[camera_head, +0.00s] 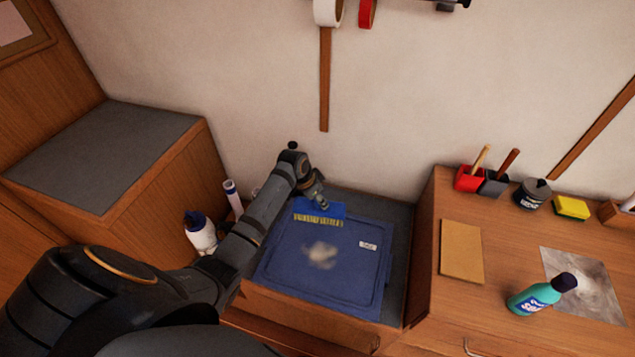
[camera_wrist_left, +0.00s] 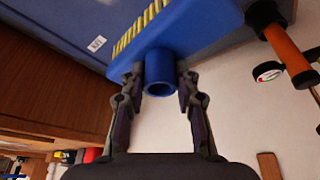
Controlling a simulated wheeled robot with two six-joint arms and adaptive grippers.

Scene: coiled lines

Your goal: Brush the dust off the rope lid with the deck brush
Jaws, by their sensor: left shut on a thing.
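The rope lid (camera_head: 300,282) is a blue flat lid with a small white label, set in the low unit between two counters. A pale dust patch (camera_head: 320,254) lies near its middle. The deck brush (camera_head: 328,209) is a blue block with a row of yellow bristles, at the lid's far edge. My left gripper (camera_head: 320,203) is above it. In the left wrist view, the gripper's fingers (camera_wrist_left: 160,92) are shut on the round blue handle stub of the brush (camera_wrist_left: 200,22). I cannot tell whether the bristles touch the lid. My right gripper is not in view.
A white bottle with a dark cap (camera_head: 201,236) and a rolled tube (camera_head: 233,196) stand left of the lid. The left grey counter top (camera_head: 100,155) is bare.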

